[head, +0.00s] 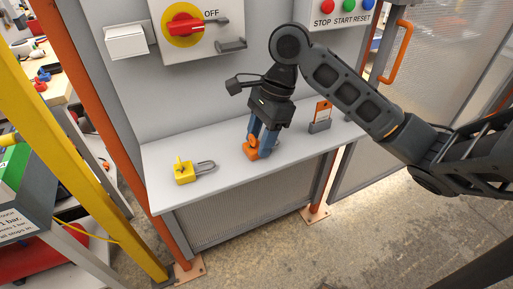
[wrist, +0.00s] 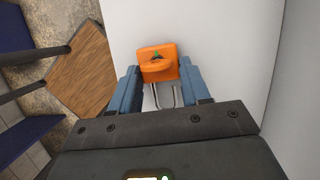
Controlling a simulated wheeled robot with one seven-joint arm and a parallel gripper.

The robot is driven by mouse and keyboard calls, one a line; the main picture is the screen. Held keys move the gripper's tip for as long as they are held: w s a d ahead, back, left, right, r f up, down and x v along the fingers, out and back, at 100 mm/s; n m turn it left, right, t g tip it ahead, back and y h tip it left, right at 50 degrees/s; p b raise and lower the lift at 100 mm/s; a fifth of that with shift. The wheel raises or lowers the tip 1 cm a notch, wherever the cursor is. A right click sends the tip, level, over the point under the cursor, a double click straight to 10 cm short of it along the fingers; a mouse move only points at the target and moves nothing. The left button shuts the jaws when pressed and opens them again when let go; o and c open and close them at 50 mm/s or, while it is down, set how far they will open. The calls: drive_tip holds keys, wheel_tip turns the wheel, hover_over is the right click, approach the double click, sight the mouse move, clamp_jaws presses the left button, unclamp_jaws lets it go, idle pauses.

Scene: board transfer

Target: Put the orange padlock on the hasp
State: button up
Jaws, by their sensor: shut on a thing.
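The orange padlock (head: 250,153) is between the fingertips of my gripper (head: 260,145), which points down over the white shelf. In the wrist view the padlock (wrist: 158,56) sits between the two blue fingers, which are shut on it, and its metal shackle runs back toward the palm. I cannot tell whether the padlock touches the shelf. A dark grey part (head: 231,45), which looks like the hasp, sticks out at the lower right of the switch panel, below the red knob (head: 184,25). It is up and left of my gripper.
A yellow padlock (head: 184,174) lies on the shelf (head: 225,181) at left. An orange tag in a grey stand (head: 320,126) is at right. A white box (head: 126,41) and a button panel (head: 340,10) are on the wall. A yellow post (head: 75,135) stands at left.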

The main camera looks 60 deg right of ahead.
drive_tip(key=shift+c, duration=0.8)
wheel_tip(320, 180, up, 6)
drive_tip(key=p, duration=0.7)
